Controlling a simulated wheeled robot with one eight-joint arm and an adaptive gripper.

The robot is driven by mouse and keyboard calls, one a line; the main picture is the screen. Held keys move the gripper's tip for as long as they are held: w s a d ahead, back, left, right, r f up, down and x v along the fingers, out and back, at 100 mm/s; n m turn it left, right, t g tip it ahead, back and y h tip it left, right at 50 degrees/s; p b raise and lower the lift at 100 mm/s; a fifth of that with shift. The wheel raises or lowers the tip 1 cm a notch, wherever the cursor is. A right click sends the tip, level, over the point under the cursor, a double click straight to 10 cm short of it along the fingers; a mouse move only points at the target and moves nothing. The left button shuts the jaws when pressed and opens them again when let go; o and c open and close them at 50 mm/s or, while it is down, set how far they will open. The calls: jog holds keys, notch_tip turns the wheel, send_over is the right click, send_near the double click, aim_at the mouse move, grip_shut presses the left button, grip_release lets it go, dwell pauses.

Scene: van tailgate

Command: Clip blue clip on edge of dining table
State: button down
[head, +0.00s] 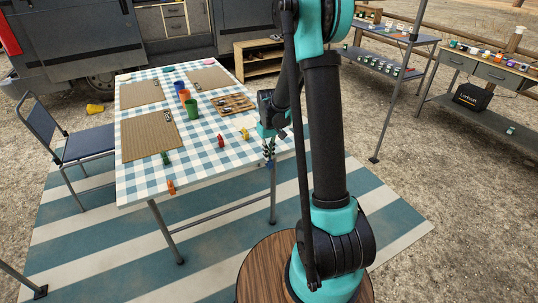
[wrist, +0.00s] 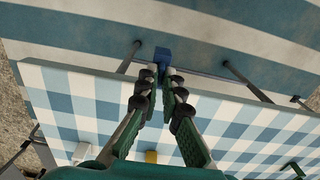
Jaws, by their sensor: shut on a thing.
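The dining table (head: 205,152) has a blue-and-white checked top, and its near edge crosses the wrist view (wrist: 75,92). My gripper (head: 268,151) is at the table's right front edge, pointing down. In the wrist view its fingertips (wrist: 163,78) are shut on the blue clip (wrist: 163,56). The clip shows just beyond the table edge, over the striped mat. The fingers hide part of it, and I cannot tell whether its jaws touch the edge. An orange clip (head: 171,187) is at the front edge. Red (head: 221,141), green (head: 165,158) and yellow (head: 245,134) clips are on the top.
Brown placemats (head: 151,137), a wooden tray (head: 240,103) and several cups, one green (head: 192,110), occupy the tabletop. A blue folding chair (head: 85,145) stands at the left. The striped mat (head: 120,255) is clear in front. Side tables (head: 500,75) stand at the right.

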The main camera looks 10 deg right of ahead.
jog(key=shift+w+a, duration=0.2)
jog(key=shift+w, duration=0.35)
jog(key=shift+w+a, duration=0.15)
jog(key=shift+w, duration=0.4)
dwell(0.3)
jog(key=shift+w+a, duration=0.1)
jog(key=shift+w, duration=0.2)
jog(key=shift+w+a, duration=0.25)
jog(key=shift+w, duration=0.45)
dwell(0.3)
jog(key=c, duration=1.6)
grip_release()
jog(key=shift+r, duration=0.1)
